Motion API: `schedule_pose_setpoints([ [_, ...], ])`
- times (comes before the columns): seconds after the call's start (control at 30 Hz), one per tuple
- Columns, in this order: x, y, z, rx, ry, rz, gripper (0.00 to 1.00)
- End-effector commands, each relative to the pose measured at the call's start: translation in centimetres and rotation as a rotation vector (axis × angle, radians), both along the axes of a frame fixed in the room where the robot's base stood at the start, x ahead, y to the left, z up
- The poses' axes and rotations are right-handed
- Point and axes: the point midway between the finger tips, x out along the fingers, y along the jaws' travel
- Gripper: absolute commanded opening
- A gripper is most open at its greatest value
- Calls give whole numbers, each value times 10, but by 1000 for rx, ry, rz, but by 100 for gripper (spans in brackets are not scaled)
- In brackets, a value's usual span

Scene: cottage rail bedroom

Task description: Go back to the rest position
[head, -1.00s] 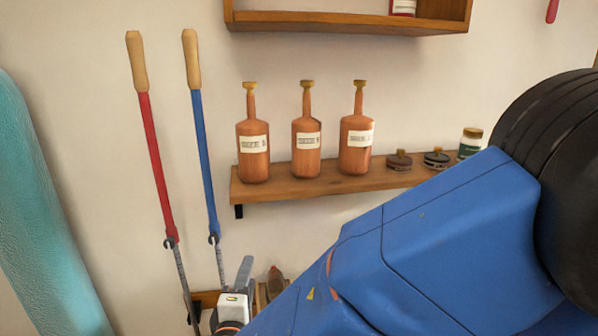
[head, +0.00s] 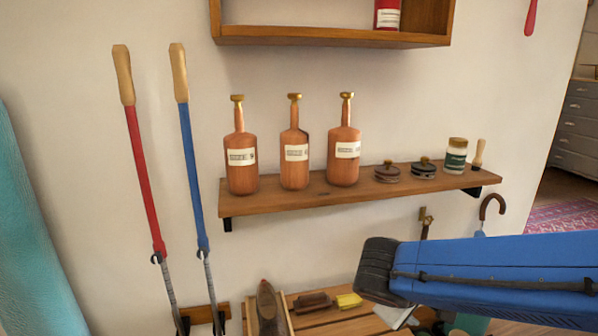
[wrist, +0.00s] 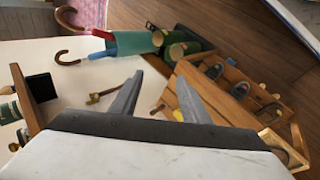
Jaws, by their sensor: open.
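My gripper (wrist: 157,100) shows in the wrist view with its two grey fingers spread apart and nothing between them. It hangs in free air in front of the wall, over the area of a low wooden bench or rack (wrist: 178,98). In the head view only my blue arm crosses the lower right; the gripper itself is not visible there.
A wooden wall shelf (head: 290,202) bears three copper bottles (head: 295,160), two small dark tins and a green jar (head: 456,156). Red-handled (head: 145,180) and blue-handled (head: 193,175) tools hang left. A teal umbrella holder (wrist: 130,43) stands by the bench. The doorway at right shows open floor.

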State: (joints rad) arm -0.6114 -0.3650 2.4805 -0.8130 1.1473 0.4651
Motion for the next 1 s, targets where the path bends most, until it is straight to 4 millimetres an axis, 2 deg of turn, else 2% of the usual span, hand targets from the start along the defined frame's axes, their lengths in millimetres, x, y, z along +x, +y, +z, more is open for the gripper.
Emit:
schedule_pose_setpoints([
  [0.03,-10,-11,0,44,9,-41,42],
  [0.2,-41,-30,-4,195,41,-141,42],
  [0.5,-85,-39,-3,476,17,-279,42],
  [0.7,-103,-35,6,645,-49,-337,42],
  [1.0,-111,-27,15,765,-119,-366,42],
])
